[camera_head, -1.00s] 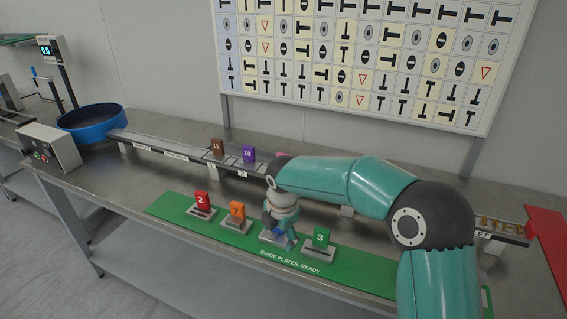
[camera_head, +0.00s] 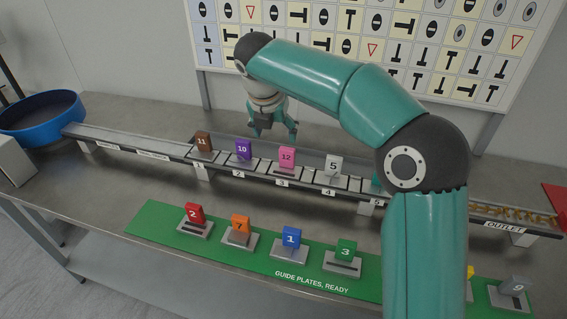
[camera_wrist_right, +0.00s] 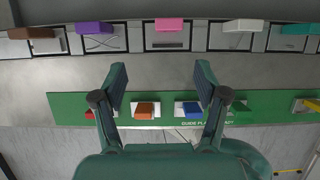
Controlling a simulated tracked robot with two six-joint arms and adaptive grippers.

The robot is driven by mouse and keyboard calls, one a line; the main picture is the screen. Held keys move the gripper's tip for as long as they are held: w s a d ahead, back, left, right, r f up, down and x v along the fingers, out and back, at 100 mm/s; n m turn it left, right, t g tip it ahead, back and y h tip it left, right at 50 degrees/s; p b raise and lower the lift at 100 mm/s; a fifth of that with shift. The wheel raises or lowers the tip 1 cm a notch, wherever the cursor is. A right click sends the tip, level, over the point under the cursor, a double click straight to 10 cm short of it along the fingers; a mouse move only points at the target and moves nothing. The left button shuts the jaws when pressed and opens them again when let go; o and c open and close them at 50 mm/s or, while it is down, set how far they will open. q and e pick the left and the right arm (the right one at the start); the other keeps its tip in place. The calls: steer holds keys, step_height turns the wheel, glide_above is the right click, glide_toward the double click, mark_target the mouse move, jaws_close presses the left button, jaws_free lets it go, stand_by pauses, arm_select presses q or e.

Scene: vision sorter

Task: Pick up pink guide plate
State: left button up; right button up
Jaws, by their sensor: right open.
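The pink guide plate (camera_head: 287,157), marked 12, stands upright in a slot of the long rail, between the purple plate 10 and the white plate 5. In the right wrist view its pink top (camera_wrist_right: 169,24) shows near the upper edge. My right gripper (camera_head: 272,133) is open and empty, pointing down, raised near the rail, and appears just behind the pink plate in the head view. In the right wrist view its two spread fingers (camera_wrist_right: 160,74) are apart from the pink plate. My left gripper is out of view.
The rail (camera_head: 135,145) also carries a brown plate 11 (camera_head: 203,141), purple plate 10 (camera_head: 243,150) and white plate 5 (camera_head: 333,166). A green mat (camera_head: 160,218) in front holds several plates in stands, including blue plate 1 (camera_head: 291,238). A blue bowl (camera_head: 40,118) sits left.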

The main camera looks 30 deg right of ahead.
mark_target(286, 153)
steer(key=x, duration=0.4)
steer(key=d+x, duration=0.1)
steer(key=x, duration=0.9)
steer(key=shift+s+d, duration=0.25)
steer(key=shift+s, duration=0.05)
steer(key=c, duration=1.3)
jaws_close()
steer(key=shift+r, duration=0.15)
